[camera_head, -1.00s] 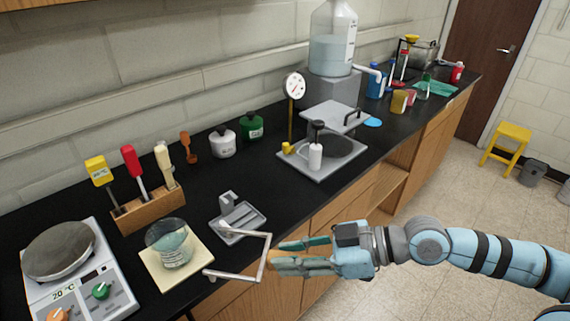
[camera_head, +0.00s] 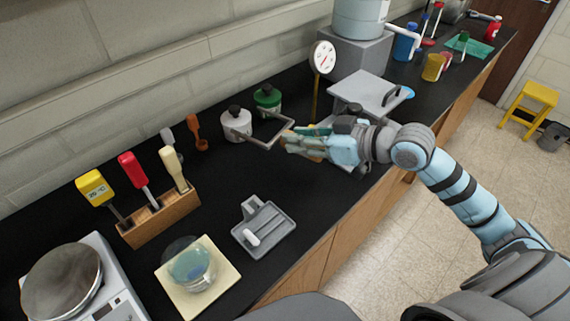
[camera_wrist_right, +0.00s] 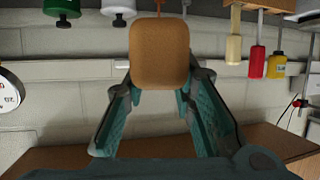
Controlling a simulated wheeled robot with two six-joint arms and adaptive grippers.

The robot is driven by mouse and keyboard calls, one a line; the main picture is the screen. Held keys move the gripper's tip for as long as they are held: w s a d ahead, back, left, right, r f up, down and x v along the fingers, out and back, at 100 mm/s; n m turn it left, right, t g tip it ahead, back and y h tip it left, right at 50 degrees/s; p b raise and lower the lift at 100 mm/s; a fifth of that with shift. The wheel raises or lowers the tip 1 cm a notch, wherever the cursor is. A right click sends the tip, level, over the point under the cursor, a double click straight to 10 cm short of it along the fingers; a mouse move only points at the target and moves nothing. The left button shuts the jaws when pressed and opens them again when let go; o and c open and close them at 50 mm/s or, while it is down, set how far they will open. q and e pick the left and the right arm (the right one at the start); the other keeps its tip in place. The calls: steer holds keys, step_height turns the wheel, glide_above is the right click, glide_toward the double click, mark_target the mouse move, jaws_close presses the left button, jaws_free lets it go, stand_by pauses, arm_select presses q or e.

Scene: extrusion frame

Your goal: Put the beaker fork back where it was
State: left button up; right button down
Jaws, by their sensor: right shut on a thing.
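The beaker fork is held in my right gripper (camera_head: 290,140), which is shut on its tan handle (camera_wrist_right: 160,55). In the head view its grey metal prongs (camera_head: 263,142) reach left from the gripper, above the counter. They overlap the white bottle (camera_head: 237,124) in the picture; I cannot tell whether they touch it. A glass beaker (camera_head: 190,266) with bluish liquid stands on a cream pad (camera_head: 224,283). My left gripper is in neither view.
A grey tray (camera_head: 280,240) with a small white piece lies mid-counter. A wooden block (camera_head: 160,220) holds colored-handled tools. The counter between block and tray is clear.

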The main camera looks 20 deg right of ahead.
step_height(320, 180, up, 3)
steer(key=w+d+m+t+h, duration=0.1)
steer(key=w+d+m+h, duration=0.1)
steer(key=w, duration=0.1)
steer(key=h, duration=0.1)
glide_above(297, 181)
step_height(297, 181, down, 12)
steer(key=r, duration=0.1)
steer(key=shift+m, duration=0.4)
step_height(297, 181, down, 10)
steer(key=b, duration=0.2)
steer(key=shift+r+b, duration=0.2)
steer(key=shift+b, duration=0.1)
steer(key=shift+d+f, duration=0.1)
steer(key=shift+f, duration=0.05)
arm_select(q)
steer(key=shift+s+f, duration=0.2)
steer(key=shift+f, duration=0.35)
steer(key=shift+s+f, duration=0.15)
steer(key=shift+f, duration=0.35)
arm_select(e)
steer(key=c, duration=1.3)
jaws_free()
steer(key=shift+c, duration=0.2)
